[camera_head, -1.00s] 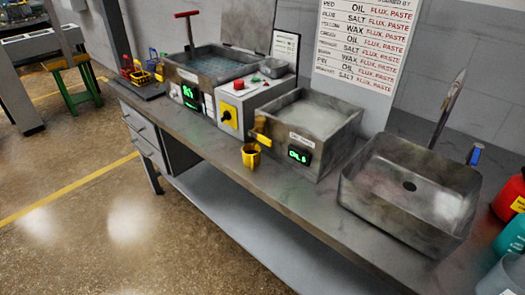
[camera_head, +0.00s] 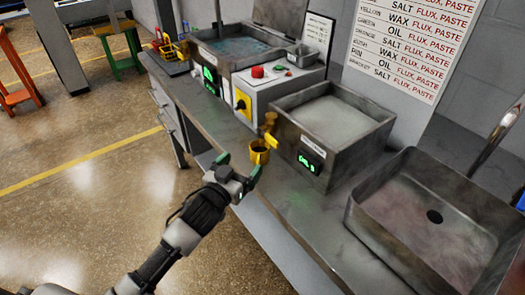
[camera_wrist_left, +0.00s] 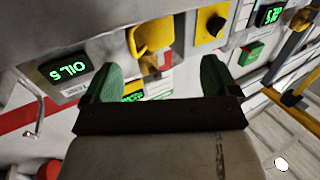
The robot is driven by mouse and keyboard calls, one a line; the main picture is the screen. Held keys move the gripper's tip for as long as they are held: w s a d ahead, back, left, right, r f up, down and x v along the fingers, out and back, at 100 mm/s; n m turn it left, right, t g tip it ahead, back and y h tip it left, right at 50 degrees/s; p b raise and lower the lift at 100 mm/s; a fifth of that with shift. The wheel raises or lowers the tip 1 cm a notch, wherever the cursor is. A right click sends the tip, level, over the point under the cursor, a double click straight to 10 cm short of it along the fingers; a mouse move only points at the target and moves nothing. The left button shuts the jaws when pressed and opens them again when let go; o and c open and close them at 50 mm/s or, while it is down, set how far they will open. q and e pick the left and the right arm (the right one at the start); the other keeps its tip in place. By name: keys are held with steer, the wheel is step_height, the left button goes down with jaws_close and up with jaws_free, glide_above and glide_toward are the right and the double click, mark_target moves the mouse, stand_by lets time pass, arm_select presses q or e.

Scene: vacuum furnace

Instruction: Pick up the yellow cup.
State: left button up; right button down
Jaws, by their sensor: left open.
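The yellow cup (camera_head: 260,153) stands upright near the front edge of the grey bench, in front of the gap between the two tanks. It also shows in the left wrist view (camera_wrist_left: 153,38), beyond the fingertips. My left gripper (camera_head: 240,166), with green fingers, is open in front of the cup, on its near side. In the left wrist view the open fingers (camera_wrist_left: 161,75) are spread wide with nothing held between them. The cup looks close to the fingertips, but I cannot tell the exact gap. My right gripper is not in view.
Behind the cup stand a control box (camera_head: 285,92) with a yellow switch and a grey tank (camera_head: 345,145) with a green display. A metal sink (camera_head: 450,195) is at the right. The bench (camera_head: 335,240) has bare room along its front.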

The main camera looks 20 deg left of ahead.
mark_target(255, 152)
arm_select(q)
steer(key=shift+x, duration=1)
steer(key=x, duration=0.2)
steer(key=d+p+x, duration=0.1)
steer(key=x, duration=0.1)
steer(key=shift+r, duration=0.15)
steer(key=shift+w, duration=0.5)
steer(key=shift+s, duration=0.1)
steer(key=c, duration=1.2)
steer(key=shift+o, duration=0.2)
